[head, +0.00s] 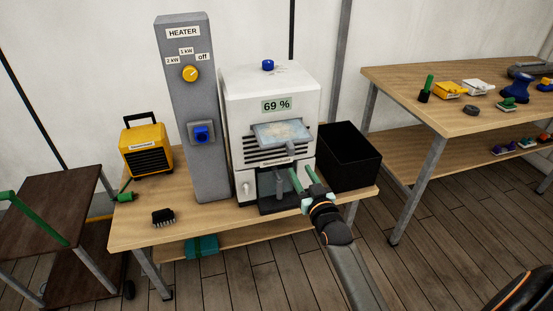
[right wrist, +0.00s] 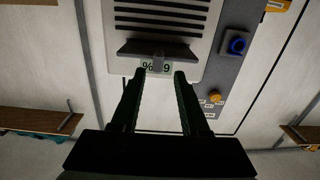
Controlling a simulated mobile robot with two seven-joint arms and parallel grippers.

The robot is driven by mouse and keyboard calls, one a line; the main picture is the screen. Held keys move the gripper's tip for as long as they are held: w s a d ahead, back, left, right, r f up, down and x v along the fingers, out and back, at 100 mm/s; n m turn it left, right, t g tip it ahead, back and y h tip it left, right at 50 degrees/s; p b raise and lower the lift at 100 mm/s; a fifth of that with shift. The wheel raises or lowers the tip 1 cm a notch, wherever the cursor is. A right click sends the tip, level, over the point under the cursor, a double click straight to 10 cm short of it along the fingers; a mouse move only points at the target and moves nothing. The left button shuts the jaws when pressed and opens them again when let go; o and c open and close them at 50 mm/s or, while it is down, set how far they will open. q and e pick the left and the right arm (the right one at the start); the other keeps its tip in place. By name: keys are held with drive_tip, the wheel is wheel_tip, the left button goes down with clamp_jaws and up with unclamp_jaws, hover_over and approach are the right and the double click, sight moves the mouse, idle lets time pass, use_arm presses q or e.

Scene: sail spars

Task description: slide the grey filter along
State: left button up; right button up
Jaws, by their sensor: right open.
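The grey filter (head: 283,133) is a flat panel with a pale, dusty-looking top. It sticks out of the front of the white machine (head: 242,100), below its 69 % display. In the right wrist view the filter (right wrist: 150,47) shows as a dark ledge with a small tab, and the machine's display is upside down. My right gripper (head: 304,175) is open and empty, in front of the machine and lower than the filter. In the right wrist view its fingertips (right wrist: 159,73) appear on either side of the tab's line, apart from it. My left gripper is not in view.
A black open bin (head: 348,155) stands right of the machine. The grey heater post (head: 190,110) and yellow heater (head: 146,150) stand to its left. A small black comb-like part (head: 163,217) lies near the table's front edge. A second table (head: 450,120) holds several small items.

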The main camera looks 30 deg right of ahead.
sight(292, 152)
drive_tip(key=b+x, duration=0.2)
drive_tip(key=x, duration=0.1)
drive_tip(key=b+x, duration=0.4)
drive_tip(key=x, duration=0.1)
drive_tip(key=shift+w+d+r, duration=0.2)
drive_tip(key=shift+w+r, duration=0.05)
drive_tip(key=shift+r, duration=0.25)
drive_tip(key=shift+c, duration=0.5)
clamp_jaws()
